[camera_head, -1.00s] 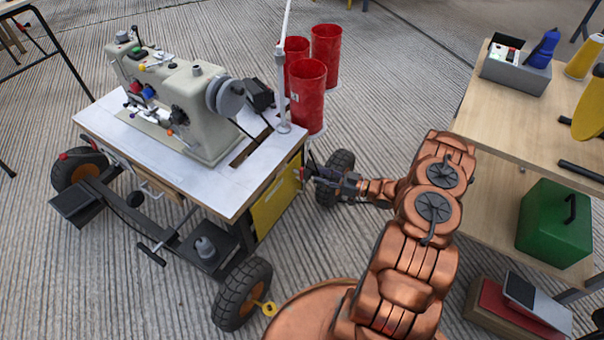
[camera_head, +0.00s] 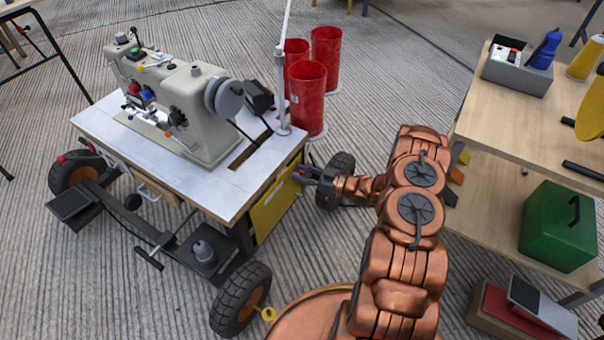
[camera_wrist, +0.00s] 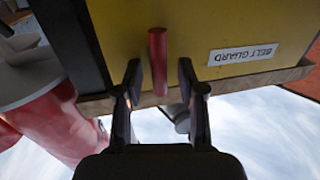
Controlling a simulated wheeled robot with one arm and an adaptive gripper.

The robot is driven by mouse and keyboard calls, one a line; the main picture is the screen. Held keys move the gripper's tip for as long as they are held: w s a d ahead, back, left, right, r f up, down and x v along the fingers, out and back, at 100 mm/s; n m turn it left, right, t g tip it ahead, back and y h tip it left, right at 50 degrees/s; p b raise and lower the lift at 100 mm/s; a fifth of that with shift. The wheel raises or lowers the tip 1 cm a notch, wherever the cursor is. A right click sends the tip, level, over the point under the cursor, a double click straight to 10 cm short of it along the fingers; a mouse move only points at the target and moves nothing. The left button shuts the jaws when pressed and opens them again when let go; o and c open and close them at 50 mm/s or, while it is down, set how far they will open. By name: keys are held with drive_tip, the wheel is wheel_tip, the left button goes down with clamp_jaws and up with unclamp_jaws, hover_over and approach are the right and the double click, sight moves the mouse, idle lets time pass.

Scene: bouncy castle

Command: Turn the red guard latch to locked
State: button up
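The red guard latch (camera_wrist: 158,62) is a short red bar on the yellow belt guard (camera_wrist: 215,25), beside its "BELT GUARD" label, which appears upside down in the wrist view. My gripper (camera_wrist: 160,72) is open, with one finger on each side of the latch and a visible gap on both sides. In the head view the yellow guard (camera_head: 270,212) hangs under the right end of the sewing machine table. My gripper (camera_head: 303,173) reaches it from the right, and its fingers largely hide the latch there.
The sewing machine (camera_head: 180,100) stands on the wheeled table (camera_head: 215,190). Several red cylinders (camera_head: 308,92) stand behind its right corner. A wooden bench (camera_head: 490,140) with a green box (camera_head: 560,225) is at right.

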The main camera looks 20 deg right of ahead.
clamp_jaws()
